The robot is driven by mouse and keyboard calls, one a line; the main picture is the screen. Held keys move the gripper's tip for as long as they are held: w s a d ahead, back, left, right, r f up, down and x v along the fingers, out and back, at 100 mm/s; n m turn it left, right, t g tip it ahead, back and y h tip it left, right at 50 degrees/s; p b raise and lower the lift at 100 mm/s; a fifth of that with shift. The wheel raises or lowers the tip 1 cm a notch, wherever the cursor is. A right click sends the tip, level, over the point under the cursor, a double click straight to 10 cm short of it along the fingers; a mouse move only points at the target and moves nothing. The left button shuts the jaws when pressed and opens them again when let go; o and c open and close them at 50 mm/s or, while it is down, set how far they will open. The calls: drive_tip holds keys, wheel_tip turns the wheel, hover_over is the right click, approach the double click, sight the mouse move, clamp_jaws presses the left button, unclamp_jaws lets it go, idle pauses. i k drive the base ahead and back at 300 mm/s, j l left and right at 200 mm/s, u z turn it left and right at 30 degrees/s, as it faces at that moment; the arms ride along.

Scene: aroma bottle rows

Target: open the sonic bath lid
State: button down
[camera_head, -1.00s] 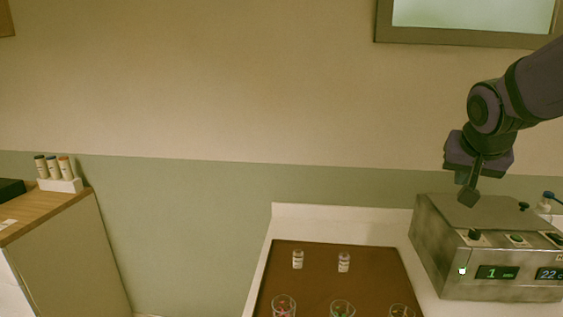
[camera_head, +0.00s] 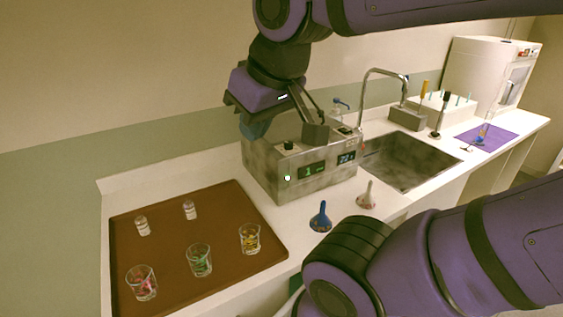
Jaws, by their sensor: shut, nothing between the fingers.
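The sonic bath (camera_head: 300,188) is a grey metal box on the white counter, just right of the brown tray. Its front carries a green and a blue display. My gripper (camera_head: 313,132), with a purple body, points down over the top of the bath. It is shut and empty, with its tip close to the front of the top. The lid is largely hidden behind my gripper, so I cannot tell its position or whether the gripper touches it.
The brown tray (camera_head: 222,262) holds several glasses and two small vials. A blue flask (camera_head: 321,218) and a pale flask (camera_head: 366,196) stand before the bath. The sink (camera_head: 405,165) and tall faucet (camera_head: 367,95) are to the right. My arm blocks the lower right.

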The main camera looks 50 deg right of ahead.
sight(286, 127)
drive_tip(key=l+z, duration=0.1)
drive_tip(key=z, duration=0.3)
drive_tip(key=l+z, duration=0.1)
drive_tip(key=z, duration=0.25)
drive_tip(key=k+l+z, duration=0.1)
drive_tip(key=z, duration=0.3)
drive_tip(key=l+z, duration=0.1)
drive_tip(key=z, duration=0.3)
drive_tip(key=u, duration=0.45)
drive_tip(key=l+u, duration=0.2)
drive_tip(key=u, duration=0.3)
drive_tip(key=i+l+u, duration=0.1)
drive_tip(key=u, duration=0.35)
